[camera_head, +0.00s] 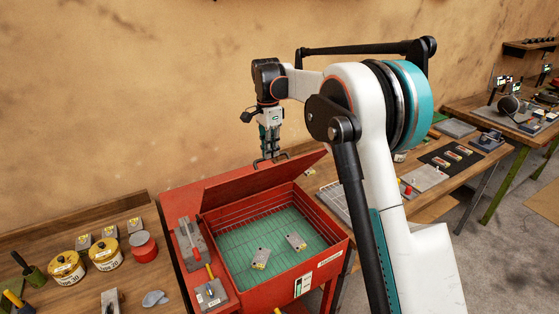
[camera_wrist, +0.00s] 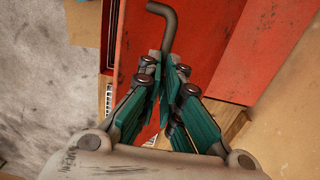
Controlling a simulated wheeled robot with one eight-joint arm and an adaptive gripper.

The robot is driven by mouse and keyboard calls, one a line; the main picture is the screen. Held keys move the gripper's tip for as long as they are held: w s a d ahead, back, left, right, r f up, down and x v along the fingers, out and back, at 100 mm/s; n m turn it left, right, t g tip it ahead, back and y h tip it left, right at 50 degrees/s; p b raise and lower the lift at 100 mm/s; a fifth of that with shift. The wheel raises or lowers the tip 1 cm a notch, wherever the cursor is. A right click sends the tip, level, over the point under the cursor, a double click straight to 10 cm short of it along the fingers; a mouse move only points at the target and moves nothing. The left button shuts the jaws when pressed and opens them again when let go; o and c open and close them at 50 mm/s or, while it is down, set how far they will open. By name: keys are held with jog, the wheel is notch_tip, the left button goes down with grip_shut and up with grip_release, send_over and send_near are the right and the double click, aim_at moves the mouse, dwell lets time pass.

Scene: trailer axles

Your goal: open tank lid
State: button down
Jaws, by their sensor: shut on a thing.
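The red tank (camera_head: 330,255) stands open in the middle of the head view. Its red lid (camera_head: 250,187) is raised and tilted up along the back of the opening. The lid's dark bent handle (camera_head: 283,155) is at the lid's upper edge. My gripper (camera_head: 268,155) comes down from above and is shut on the handle. In the wrist view my fingertips (camera_wrist: 163,68) pinch one end of the handle (camera_wrist: 170,22), with the red lid (camera_wrist: 205,40) behind. Inside the tank, two grey blocks (camera_head: 261,258) lie on a green floor with a wire basket around it.
The tank's left ledge holds a grey plate with a red handle (camera_head: 190,242) and another small plate (camera_head: 210,293). Yellow tins (camera_head: 106,253) and a red tin (camera_head: 143,246) stand on the left bench. The right bench (camera_head: 465,160) carries plates and tools. The wall is close behind.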

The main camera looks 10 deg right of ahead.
jog(key=shift+w+a+r+p, duration=0.15)
jog(key=shift+w+a, duration=0.1)
jog(key=shift+w, duration=0.3)
jog(key=shift+w+a+r+p, duration=0.1)
jog(key=shift+w+a+p, duration=0.15)
jog(key=shift+w, duration=0.35)
jog(key=shift+w+a+r+p, duration=0.15)
jog(key=shift+w+a, duration=0.1)
jog(key=shift+w, duration=0.3)
jog(key=c, duration=1.9)
grip_release()
jog(key=o, duration=0.3)
jog(key=shift+w+a+f, duration=0.15)
jog(key=shift+w+f, duration=0.15)
jog(key=shift+w, duration=0.15)
jog(key=shift+r, duration=0.1)
jog(key=shift+c, duration=0.2)
jog(key=shift+c, duration=0.2)
jog(key=shift+r, duration=0.1)
